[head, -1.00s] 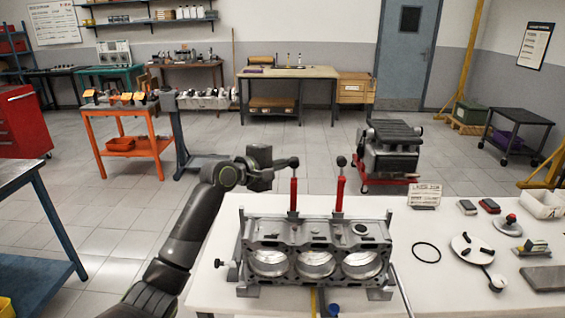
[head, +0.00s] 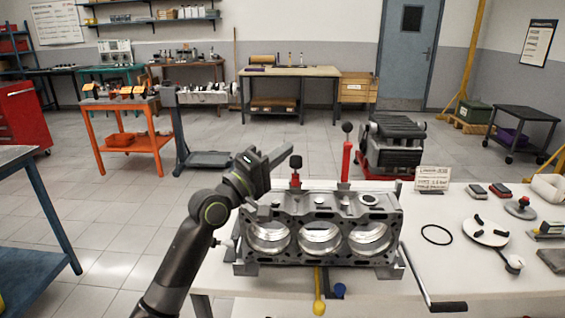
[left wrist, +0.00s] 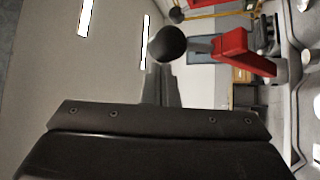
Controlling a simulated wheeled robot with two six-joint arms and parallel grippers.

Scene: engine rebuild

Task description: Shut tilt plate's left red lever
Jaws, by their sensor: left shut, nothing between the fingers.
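The tilt plate's left red lever (head: 296,181) stands behind the engine block (head: 320,225), with a black ball knob (head: 296,161) on top. It looks much shorter than the upright right red lever (head: 347,162), so it seems tilted. My left gripper (head: 284,152) is shut and empty, its tip close to the left lever's knob; touching or apart I cannot tell. In the left wrist view a red lever (left wrist: 246,52) with a black knob (left wrist: 168,43) lies just beyond the dark gripper (left wrist: 160,118). My right gripper is not in view.
The white table (head: 460,265) carries a black ring (head: 437,234), a round white plate (head: 486,230) and a small sign (head: 432,178) on the right. A crank handle (head: 448,307) and a yellow-knobbed lever (head: 319,303) stick out at the front. An engine (head: 393,145) stands behind.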

